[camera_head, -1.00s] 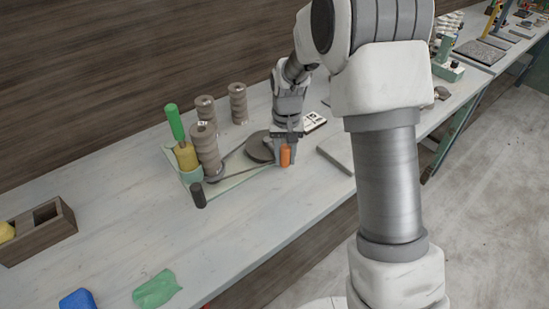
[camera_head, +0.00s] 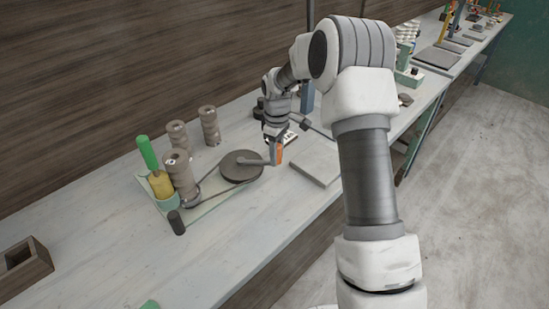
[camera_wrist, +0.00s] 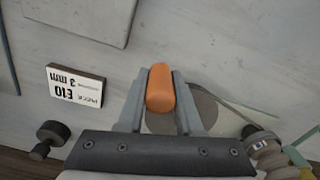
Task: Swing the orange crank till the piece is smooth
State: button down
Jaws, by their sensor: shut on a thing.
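The orange crank handle (camera_head: 279,155) stands at the right side of a dark round wheel (camera_head: 238,172), joined to it by a grey crank arm (camera_head: 254,161). My gripper (camera_head: 275,158) is shut on the handle. In the wrist view, the orange handle (camera_wrist: 160,88) sits between my two fingers. A belt (camera_head: 215,190) runs from the wheel to the left, near the foot of a ribbed grey-brown clay column (camera_head: 180,172). Its sides look ridged, not smooth.
A dark cylinder (camera_head: 176,222) stands at the front. Two more ribbed columns (camera_head: 210,126) stand behind. A grey slab (camera_head: 316,163) lies right. A label card (camera_wrist: 76,84) reads E10, 3 mm.

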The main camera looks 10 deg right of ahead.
jog(key=shift+w+d+n+p, duration=0.15)
jog(key=shift+w+n+p, duration=0.2)
jog(key=shift+w+n, duration=0.95)
jog(key=c, duration=0.6)
grip_release()
jog(key=shift+r, duration=0.15)
notch_tip(320, 180, up, 17)
jog(key=shift+r+p, duration=0.1)
jog(key=shift+p, duration=0.3)
